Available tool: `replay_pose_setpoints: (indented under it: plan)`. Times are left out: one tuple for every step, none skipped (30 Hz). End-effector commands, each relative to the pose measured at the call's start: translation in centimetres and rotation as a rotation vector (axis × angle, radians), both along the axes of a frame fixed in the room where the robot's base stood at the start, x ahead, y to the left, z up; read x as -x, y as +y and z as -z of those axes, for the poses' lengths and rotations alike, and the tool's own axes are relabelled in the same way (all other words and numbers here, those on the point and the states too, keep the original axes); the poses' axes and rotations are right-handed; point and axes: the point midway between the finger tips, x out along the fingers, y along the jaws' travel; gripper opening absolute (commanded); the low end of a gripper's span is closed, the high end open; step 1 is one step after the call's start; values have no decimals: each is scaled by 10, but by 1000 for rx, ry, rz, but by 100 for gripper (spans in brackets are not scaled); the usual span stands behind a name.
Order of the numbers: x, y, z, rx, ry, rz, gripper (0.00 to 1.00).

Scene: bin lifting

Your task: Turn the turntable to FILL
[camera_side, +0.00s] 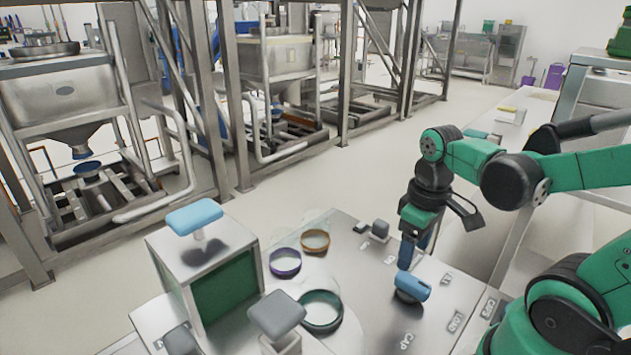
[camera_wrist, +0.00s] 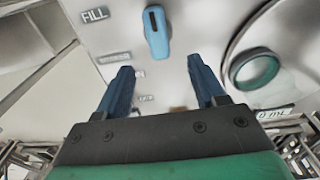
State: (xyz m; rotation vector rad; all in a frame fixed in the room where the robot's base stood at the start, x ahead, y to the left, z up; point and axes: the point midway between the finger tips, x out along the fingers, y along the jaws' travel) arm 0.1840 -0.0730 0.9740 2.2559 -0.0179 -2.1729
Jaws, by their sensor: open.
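A blue knob (camera_side: 412,287) sits on the grey panel, right of the green ring. In the wrist view the blue knob (camera_wrist: 156,38) has a dark mark at its top end, and the FILL label (camera_wrist: 95,15) lies to its left. The turntable (camera_wrist: 288,38) shows as a round plate with a green-rimmed ring on it. My gripper (camera_side: 408,262) points down just above and behind the knob. In the wrist view my open gripper (camera_wrist: 160,72) has two blue fingers apart with nothing between them; the knob lies beyond the tips.
A metal box (camera_side: 180,260) with a light-blue handle stands left of the panel. Purple (camera_side: 285,262), orange (camera_side: 315,241) and green (camera_side: 321,311) rings lie beside it. A grey handle (camera_side: 277,314) stands at the front. Metal frames fill the background.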

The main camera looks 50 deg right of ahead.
Motion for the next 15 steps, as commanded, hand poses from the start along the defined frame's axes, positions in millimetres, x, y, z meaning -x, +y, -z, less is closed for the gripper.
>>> replay_pose_setpoints:
  plan:
    - [4, -3, 2, -10, 26, 3, 63]
    - [6, -3, 3, -13, 35, 1, 63]
    - [7, -3, 5, -16, 41, 0, 63]
    - [7, -3, 6, -17, 42, -1, 63]
    - [6, -3, 8, -16, 42, -2, 63]
    - [6, -3, 10, -16, 41, -2, 63]
    - [6, -3, 13, -16, 40, -2, 63]
    - [6, -3, 15, -16, 40, -2, 63]
    - [5, -3, 19, -15, 40, -2, 63]
    - [6, -3, 22, -15, 40, -2, 63]
    - [6, -3, 25, -15, 39, -2, 63]
    - [6, -3, 29, -15, 39, -2, 63]
    - [6, -2, 32, -15, 39, -2, 63]
    - [6, -3, 34, -15, 39, -2, 63]
    - [5, -3, 38, -15, 39, -2, 63]
